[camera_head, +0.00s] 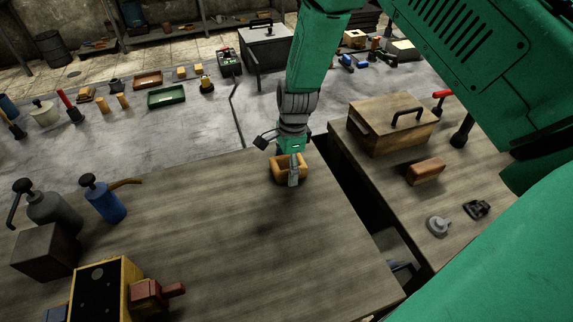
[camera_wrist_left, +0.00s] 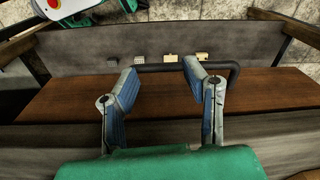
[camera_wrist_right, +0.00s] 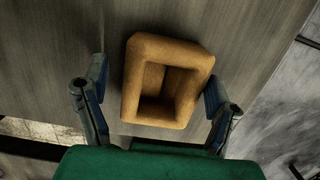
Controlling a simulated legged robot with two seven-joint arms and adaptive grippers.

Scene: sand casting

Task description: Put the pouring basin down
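The pouring basin (camera_head: 276,169) is a tan, hollow block near the far right edge of the front wooden table (camera_head: 190,230). In the right wrist view the basin (camera_wrist_right: 143,62) shows its rectangular hollow towards the camera. My right gripper (camera_wrist_right: 157,92) has one finger on each side of the basin. A gap shows beside the left finger, and the right finger is close to the wall or touching it. I cannot tell whether the basin's underside touches the table.
A side table (camera_head: 400,190) across a dark gap at right holds a wooden box (camera_head: 390,125) and a brown block (camera_head: 425,171). Canisters (camera_head: 104,201) and a yellow-edged box (camera_head: 103,285) stand at left. The front table's middle is clear. A dark handle (camera_wrist_left: 160,67) shows in the left wrist view.

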